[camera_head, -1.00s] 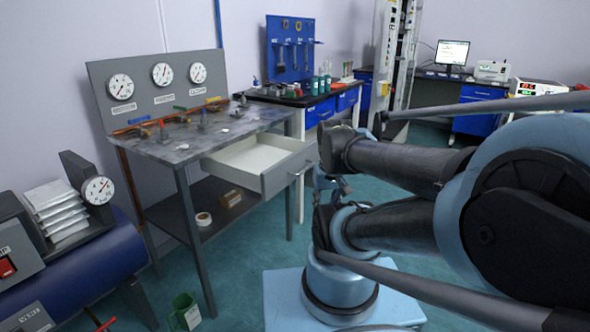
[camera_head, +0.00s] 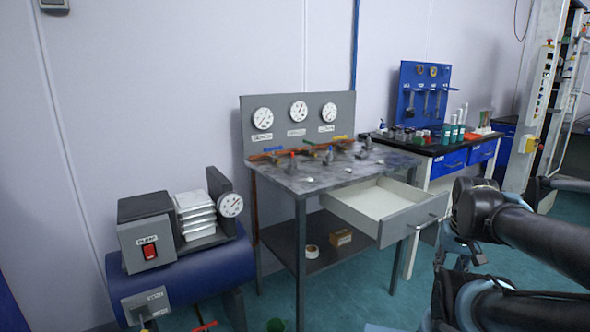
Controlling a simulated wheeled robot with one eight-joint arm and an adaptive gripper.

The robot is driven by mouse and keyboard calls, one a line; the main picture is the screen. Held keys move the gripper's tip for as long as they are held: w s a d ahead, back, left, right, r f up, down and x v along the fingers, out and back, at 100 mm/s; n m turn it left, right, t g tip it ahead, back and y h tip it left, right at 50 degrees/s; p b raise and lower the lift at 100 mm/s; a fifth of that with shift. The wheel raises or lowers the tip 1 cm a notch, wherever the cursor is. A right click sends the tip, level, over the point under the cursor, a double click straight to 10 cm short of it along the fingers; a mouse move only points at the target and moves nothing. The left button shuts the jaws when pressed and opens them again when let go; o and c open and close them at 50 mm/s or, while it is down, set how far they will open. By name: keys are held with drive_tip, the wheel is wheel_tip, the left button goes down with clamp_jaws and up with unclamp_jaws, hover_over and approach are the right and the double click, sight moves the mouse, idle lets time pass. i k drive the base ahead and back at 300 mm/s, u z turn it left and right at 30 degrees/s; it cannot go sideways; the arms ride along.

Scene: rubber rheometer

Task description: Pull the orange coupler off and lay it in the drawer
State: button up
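The gauge bench (camera_head: 322,182) stands in the middle, with a panel of three dials behind it. Several small fittings with coloured handles sit along its top, on an orange pipe. An orange part (camera_head: 272,153) shows at the left end of this row; I cannot tell at this size whether it is the coupler. The drawer (camera_head: 372,198) under the bench top is pulled out and looks empty. My arm is at the lower right, to the right of the drawer. My gripper cannot be made out.
A blue compressor (camera_head: 185,280) with a dial and a red switch stands left of the bench. A tape roll (camera_head: 311,251) and a small box (camera_head: 341,238) lie on the lower shelf. A second bench (camera_head: 440,148) with bottles is at the right.

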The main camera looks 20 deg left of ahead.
sight(378, 208)
drive_tip(key=z, duration=0.05)
drive_tip(key=k, duration=0.95)
drive_tip(key=u, duration=0.65)
drive_tip(key=i, duration=1.5)
drive_tip(key=z, duration=0.1)
